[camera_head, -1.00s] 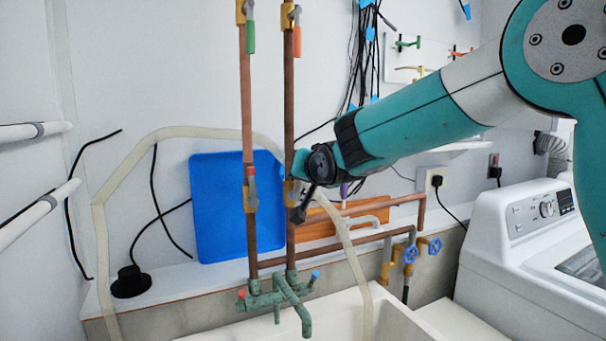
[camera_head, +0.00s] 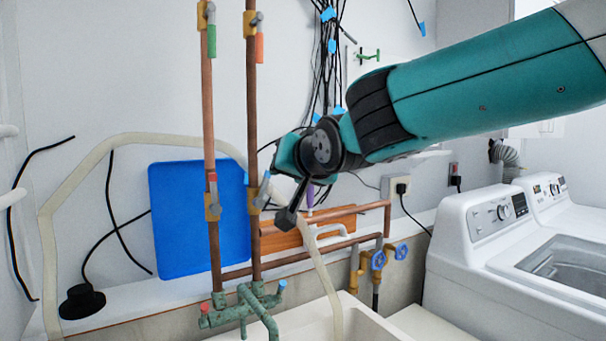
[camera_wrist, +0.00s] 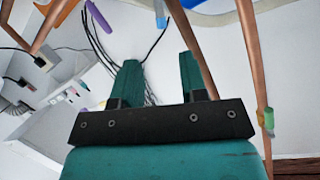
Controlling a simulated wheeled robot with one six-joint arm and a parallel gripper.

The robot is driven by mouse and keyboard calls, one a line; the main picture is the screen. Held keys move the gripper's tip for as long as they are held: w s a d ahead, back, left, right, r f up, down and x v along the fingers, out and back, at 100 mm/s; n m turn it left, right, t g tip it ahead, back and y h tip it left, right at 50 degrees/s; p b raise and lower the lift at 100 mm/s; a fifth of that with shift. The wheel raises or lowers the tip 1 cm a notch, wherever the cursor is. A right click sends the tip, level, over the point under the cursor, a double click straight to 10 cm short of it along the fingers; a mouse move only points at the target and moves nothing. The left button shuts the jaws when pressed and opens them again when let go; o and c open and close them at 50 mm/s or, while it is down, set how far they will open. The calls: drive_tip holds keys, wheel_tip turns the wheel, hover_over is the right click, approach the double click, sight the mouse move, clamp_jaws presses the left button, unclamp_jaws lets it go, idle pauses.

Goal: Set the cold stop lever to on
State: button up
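Two vertical copper pipes carry small valves. The lower valve on the right pipe (camera_head: 253,236) has a brass body and a tilted grey lever (camera_head: 262,190) with a bluish tip, which I take for the cold stop lever. The matching valve on the left pipe has a red-marked lever (camera_head: 212,180), roughly upright. My gripper (camera_wrist: 160,70) shows two teal fingers apart with nothing held between them. In the head view my wrist is just right of the right pipe, above the bluish lever; the fingertips are not clearly seen there. Contact with the pipe cannot be told.
Upper valves have a green lever (camera_head: 211,41) and an orange lever (camera_head: 260,47). A blue board (camera_head: 185,225) leans behind the pipes. A green tap (camera_head: 247,304) stands below, over the sink (camera_head: 350,318). Black cables (camera_head: 323,70) hang behind my wrist. Washing machines (camera_head: 480,225) stand right.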

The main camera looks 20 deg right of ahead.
drive_tip(key=v, duration=0.5)
drive_tip(key=shift+s+r+b, duration=0.15)
drive_tip(key=shift+s+b, duration=0.2)
drive_tip(key=shift+b, duration=0.05)
